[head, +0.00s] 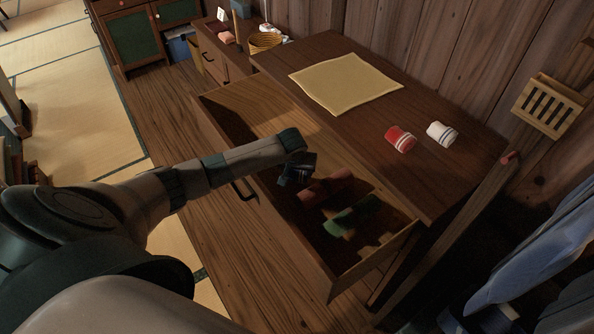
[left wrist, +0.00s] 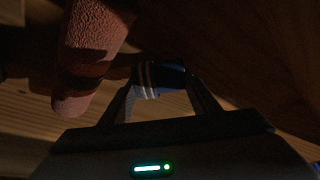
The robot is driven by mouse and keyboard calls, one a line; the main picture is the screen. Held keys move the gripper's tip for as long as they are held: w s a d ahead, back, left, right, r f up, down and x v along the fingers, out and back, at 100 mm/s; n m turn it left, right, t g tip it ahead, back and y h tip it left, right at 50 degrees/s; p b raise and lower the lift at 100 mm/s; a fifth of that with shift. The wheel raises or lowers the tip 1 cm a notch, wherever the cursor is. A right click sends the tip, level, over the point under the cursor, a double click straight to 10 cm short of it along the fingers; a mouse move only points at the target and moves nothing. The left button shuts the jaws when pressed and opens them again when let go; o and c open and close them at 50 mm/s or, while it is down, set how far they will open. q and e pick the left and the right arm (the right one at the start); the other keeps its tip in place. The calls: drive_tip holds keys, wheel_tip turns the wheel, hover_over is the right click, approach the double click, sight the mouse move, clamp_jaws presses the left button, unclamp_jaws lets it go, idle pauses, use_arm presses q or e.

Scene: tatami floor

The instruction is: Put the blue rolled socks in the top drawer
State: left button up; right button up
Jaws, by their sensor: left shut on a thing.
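The top drawer (head: 290,245) is pulled open below the cabinet top. My left gripper (head: 297,170) reaches down into the drawer and is shut on the blue rolled socks (head: 284,181). In the left wrist view, the dark blue socks with pale stripes (left wrist: 148,78) sit between the two fingers of the left gripper (left wrist: 160,92). Shadow makes it hard to tell whether the socks touch the drawer floor. My right gripper is not in view.
A red roll (head: 326,187) and a green roll (head: 351,215) lie in the drawer beside the gripper. On the cabinet top are a yellow cloth (head: 345,82), red striped socks (head: 400,139) and white striped socks (head: 441,134). The drawer's far left part looks clear.

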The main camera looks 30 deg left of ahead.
use_arm(q)
drive_tip(key=shift+f, duration=0.25)
drive_tip(key=o, duration=1)
drive_tip(key=shift+r, duration=0.15)
drive_tip(key=b+v, duration=0.1)
drive_tip(key=v, duration=1.1)
drive_tip(key=shift+s, duration=0.1)
